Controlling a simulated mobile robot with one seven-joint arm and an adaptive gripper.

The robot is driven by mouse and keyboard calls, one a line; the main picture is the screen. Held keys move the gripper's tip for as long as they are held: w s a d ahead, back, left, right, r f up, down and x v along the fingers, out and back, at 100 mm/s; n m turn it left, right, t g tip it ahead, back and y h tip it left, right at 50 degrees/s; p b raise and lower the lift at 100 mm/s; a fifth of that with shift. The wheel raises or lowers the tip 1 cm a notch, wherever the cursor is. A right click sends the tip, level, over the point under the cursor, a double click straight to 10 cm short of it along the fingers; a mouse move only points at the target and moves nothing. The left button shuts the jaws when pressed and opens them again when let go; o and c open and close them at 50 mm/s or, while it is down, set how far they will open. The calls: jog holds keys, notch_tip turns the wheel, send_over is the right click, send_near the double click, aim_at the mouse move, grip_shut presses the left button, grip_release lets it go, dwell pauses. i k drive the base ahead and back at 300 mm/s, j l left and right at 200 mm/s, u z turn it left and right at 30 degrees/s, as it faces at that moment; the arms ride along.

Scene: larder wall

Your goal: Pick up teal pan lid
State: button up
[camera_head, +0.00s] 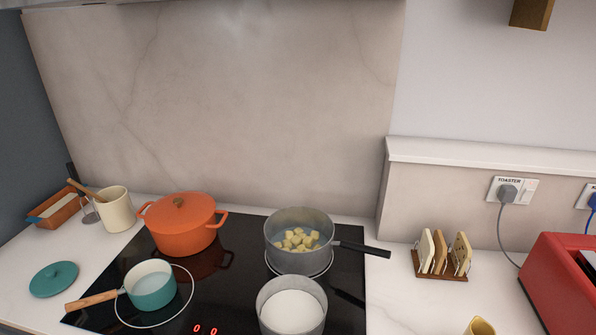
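My gripper is not in this view.
The saucepan's wooden handle (91,301) points left near the lid. An orange pot (182,226) and two grey pans (299,240) (292,308) stand on the black hob (222,262). A cream utensil pot (116,209) and an orange dish (54,210) stand behind the lid. A red toaster (566,287) is far right.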

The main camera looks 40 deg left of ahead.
aim_at(53, 278)
jog(key=u, duration=3.05)
jog(key=i+j, duration=0.1)
jog(key=j, duration=0.25)
jog(key=i+j+z, duration=0.1)
jog(key=j, duration=0.3)
jog(key=i+j, duration=0.1)
jog(key=j, duration=0.25)
jog(key=i+j+z, duration=0.1)
jog(key=i+j, duration=0.15)
jog(key=i+j+z, duration=0.1)
jog(key=j, duration=0.35)
jog(key=i+j+z, duration=0.1)
jog(key=i, duration=0.4)
jog(key=i+j+z, duration=0.15)
jog(key=i+j, duration=0.2)
jog(key=i, duration=0.1)
